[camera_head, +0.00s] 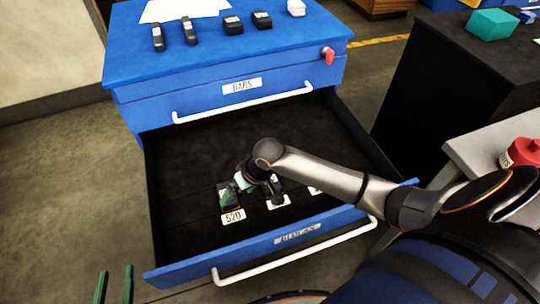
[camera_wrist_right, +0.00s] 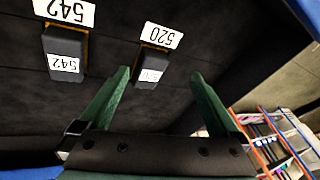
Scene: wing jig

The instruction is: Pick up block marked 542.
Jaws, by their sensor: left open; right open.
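The block marked 542 (camera_wrist_right: 65,57) is dark with a white label and lies in the open drawer, beside its 542 label card. It is at the upper left of the right wrist view. The block marked 520 (camera_wrist_right: 149,76) lies beyond my right gripper's fingers, roughly between their tips in the picture. My right gripper (camera_head: 241,183) is open and empty, low over the drawer, close to block 520 (camera_head: 228,200). In the head view my arm hides much around the middle card. My left gripper (camera_head: 114,287) is open and empty at the lower left, outside the drawer.
The blue cabinet's open drawer (camera_head: 190,160) has a bare dark floor toward the back and left. Its front wall (camera_head: 166,271) carries a handle. Several dark bars and a white block (camera_head: 296,8) lie on the cabinet top. A black cabinet (camera_head: 428,80) stands at the right.

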